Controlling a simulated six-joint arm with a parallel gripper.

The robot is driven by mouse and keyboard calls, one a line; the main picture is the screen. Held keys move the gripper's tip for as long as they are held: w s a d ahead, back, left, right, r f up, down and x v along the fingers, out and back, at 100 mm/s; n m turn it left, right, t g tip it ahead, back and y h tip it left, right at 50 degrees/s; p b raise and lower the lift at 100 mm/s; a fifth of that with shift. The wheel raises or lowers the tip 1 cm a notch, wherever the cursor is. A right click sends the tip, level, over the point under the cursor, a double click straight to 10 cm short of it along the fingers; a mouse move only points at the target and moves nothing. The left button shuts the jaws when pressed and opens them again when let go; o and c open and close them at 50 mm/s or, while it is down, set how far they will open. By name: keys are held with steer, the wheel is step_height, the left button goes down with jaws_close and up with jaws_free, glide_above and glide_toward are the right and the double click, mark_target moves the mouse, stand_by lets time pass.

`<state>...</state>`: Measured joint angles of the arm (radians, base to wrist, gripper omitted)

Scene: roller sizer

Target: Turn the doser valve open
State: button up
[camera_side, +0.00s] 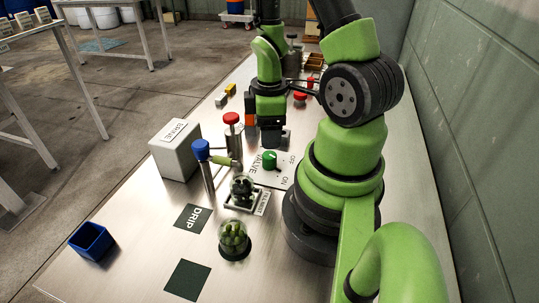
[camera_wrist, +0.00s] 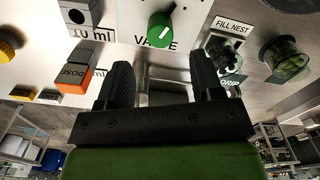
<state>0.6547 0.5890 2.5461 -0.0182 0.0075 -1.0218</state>
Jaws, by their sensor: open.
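The doser valve is a round green knob (camera_side: 269,159) on a white plate (camera_side: 277,177) lettered VALVE, OFF and ON.
A blue-topped post (camera_side: 201,150) with a green handle and a red-topped post (camera_side: 232,119) stand left of the knob. A jar (camera_side: 242,190) sits in the nest; another jar (camera_side: 234,236) stands nearer. A white BRINE box (camera_side: 175,148) and blue bin (camera_side: 91,241) stand farther left.

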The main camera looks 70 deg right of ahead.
mark_target(270, 155)
step_height(270, 155, down, 7)
steer(key=shift+f, duration=0.15)
stand_by(0.4)
